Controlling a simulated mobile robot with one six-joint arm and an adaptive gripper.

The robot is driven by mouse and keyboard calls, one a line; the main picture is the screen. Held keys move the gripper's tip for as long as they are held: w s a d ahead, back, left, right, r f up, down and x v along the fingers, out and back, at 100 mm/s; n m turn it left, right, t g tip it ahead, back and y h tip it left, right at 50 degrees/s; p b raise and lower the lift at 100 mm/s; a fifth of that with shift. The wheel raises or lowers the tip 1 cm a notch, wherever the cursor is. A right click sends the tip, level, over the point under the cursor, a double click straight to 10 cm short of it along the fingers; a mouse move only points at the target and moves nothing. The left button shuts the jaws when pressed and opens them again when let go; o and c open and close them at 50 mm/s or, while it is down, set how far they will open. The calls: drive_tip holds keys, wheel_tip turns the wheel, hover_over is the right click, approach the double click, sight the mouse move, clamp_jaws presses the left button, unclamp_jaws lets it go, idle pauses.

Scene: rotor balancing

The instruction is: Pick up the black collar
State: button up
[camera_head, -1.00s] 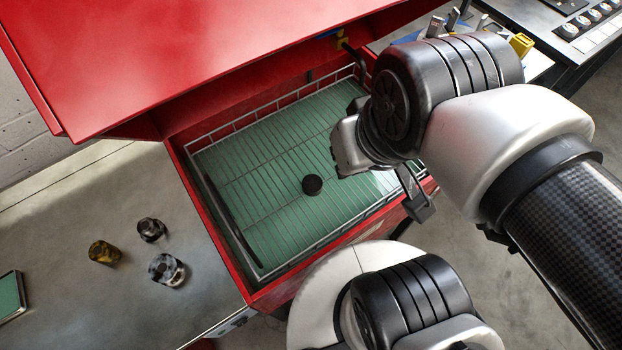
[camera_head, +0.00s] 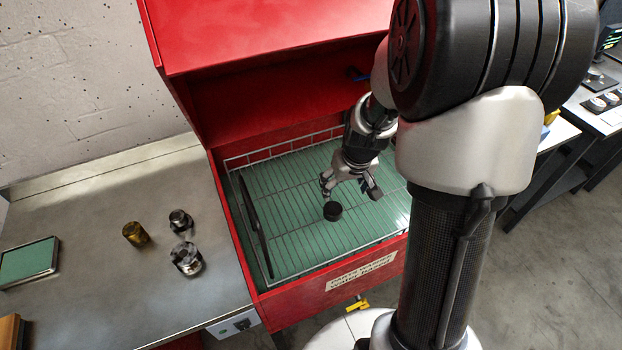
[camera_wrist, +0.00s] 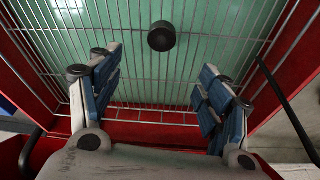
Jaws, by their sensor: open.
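The black collar (camera_head: 333,211) is a short dark cylinder resting on the wire rack in the red cabinet's basin. It also shows in the wrist view (camera_wrist: 162,36), near the top centre, ahead of the fingers. My gripper (camera_head: 348,191) is over the rack, just above and beside the collar, pointing down. In the wrist view my gripper (camera_wrist: 148,86) is open, with its blue-padded fingers wide apart and nothing between them. The collar lies beyond the fingertips, roughly in line with the gap, and I see no contact.
The wire rack (camera_head: 290,240) has a raised rim, and the red cabinet (camera_head: 225,110) has an overhanging hood. A dark bar (camera_head: 256,225) lies along the rack's left side. The steel bench (camera_head: 110,290) holds a brass cylinder (camera_head: 135,234), two metal collars (camera_head: 186,258) and a green-topped tray (camera_head: 28,263).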

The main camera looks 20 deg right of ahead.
drive_tip(key=b, duration=0.4)
hover_over(333, 209)
drive_tip(key=s, duration=0.2)
wheel_tip(333, 209, down, 12)
drive_tip(key=shift+d+r, duration=0.15)
drive_tip(key=shift+b+x, duration=1.3)
drive_tip(key=shift+x, duration=1.5)
drive_tip(key=shift+w+a+r, duration=0.15)
drive_tip(key=shift+a, duration=0.1)
drive_tip(key=shift+c, duration=0.4)
